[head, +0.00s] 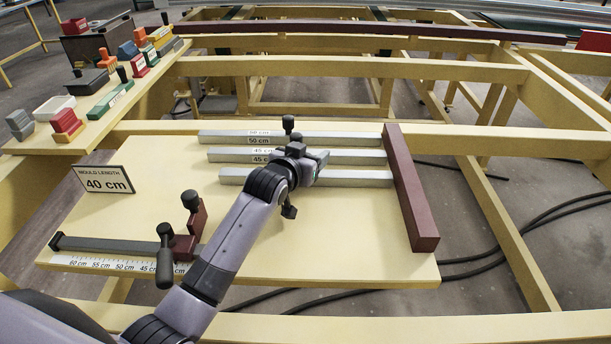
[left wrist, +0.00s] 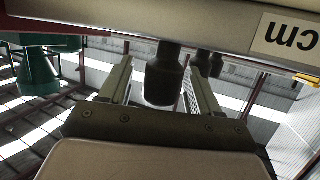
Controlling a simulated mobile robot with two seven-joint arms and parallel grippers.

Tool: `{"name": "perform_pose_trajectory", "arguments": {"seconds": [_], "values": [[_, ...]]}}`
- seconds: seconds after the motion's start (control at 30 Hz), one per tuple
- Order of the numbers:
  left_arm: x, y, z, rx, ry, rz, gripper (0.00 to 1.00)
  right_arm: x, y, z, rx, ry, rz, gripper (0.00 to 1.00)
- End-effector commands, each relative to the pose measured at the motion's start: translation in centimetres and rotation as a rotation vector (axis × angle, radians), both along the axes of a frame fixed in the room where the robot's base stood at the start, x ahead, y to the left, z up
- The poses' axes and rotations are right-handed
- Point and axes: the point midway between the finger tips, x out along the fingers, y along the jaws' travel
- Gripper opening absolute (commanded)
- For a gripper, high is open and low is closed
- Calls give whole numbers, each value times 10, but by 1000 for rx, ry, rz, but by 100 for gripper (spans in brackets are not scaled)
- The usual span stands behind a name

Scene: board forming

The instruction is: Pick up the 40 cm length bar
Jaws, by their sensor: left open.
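Several grey length bars lie side by side on the board (head: 150,200). The farthest bar (head: 350,138) is marked 50 cm and the middle bar (head: 350,157) 45 cm. The nearest bar (head: 355,178) has its label hidden behind my left arm. A sign (head: 104,181) reads "MOULD LENGTH 40 cm". My left gripper (head: 308,168) is over the nearest bars. In the left wrist view it is open (left wrist: 160,85), with a dark knob (left wrist: 163,72) between its fingers. A bar with a label ending in "cm" (left wrist: 285,38) crosses the top there. My right gripper is not in view.
A dark red beam (head: 408,185) stands across the bars' right ends. A steel bar with dark red clamps (head: 195,222) and a scale lies at the front left. Coloured blocks (head: 65,122) sit on the left shelf. The board's right front is clear.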

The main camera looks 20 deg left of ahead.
Motion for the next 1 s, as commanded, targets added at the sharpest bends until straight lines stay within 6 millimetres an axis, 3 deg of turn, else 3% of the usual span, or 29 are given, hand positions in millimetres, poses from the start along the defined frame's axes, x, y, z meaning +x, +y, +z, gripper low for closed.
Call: {"name": "perform_pose_trajectory", "arguments": {"seconds": [0.1, 0.3, 0.77, 1.0], "values": [[0, 0, 0, 0, 0, 0, 62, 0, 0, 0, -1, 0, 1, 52], [0, 0, 0, 0, 1, 0, 0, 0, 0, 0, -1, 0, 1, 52], [2, 0, 6, -1, -6, 0, 0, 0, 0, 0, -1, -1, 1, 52], [12, 0, 29, -1, -8, 0, 0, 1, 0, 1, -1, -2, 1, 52]]}}
